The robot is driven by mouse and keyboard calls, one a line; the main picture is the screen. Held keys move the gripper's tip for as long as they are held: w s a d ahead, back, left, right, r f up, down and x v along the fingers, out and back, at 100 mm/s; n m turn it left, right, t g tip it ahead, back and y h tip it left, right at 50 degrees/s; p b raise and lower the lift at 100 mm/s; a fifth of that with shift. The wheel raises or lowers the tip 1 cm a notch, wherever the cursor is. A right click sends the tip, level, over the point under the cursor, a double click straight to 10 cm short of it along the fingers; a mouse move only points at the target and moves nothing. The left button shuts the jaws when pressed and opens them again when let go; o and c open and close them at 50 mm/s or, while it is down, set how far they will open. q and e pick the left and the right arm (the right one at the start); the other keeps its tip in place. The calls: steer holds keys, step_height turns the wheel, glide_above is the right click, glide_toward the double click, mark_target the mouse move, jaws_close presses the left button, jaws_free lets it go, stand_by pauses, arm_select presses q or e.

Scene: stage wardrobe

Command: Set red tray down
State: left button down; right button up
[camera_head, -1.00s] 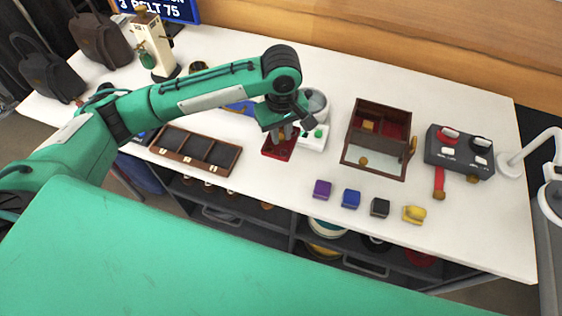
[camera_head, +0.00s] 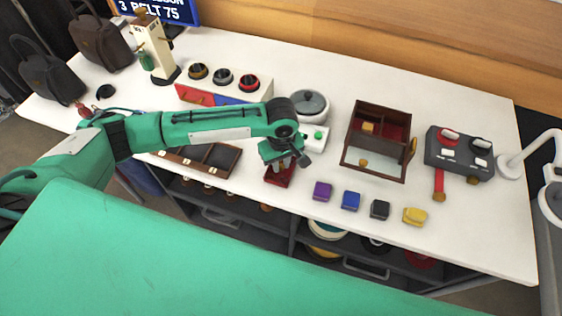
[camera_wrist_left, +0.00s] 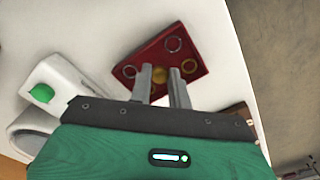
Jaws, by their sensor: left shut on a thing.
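The red tray (camera_head: 272,180) is near the front edge of the white table, left of the purple block. In the wrist view the red tray (camera_wrist_left: 147,52) is a square plate with ring marks and a round brass knob (camera_wrist_left: 189,67). My left gripper (camera_head: 284,163) is over the tray, pointing down. In the wrist view its fingers (camera_wrist_left: 168,80) are at the knob and shut on the tray. The gripper hides part of the tray in the head view. I cannot tell whether the tray touches the table. My right gripper is not in view.
Purple (camera_head: 322,190), blue (camera_head: 351,199), black (camera_head: 380,208) and yellow (camera_head: 414,215) pieces line the front right. A partitioned wooden tray (camera_head: 222,158) lies left. A white device with a green button (camera_head: 318,134) stands behind. A brown box (camera_head: 352,125) stands farther right.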

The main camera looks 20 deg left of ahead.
mark_target(281, 166)
arm_select(q)
steer(key=c, duration=1.3)
jaws_free()
steer(key=shift+f, duration=0.1)
step_height(281, 166, up, 12)
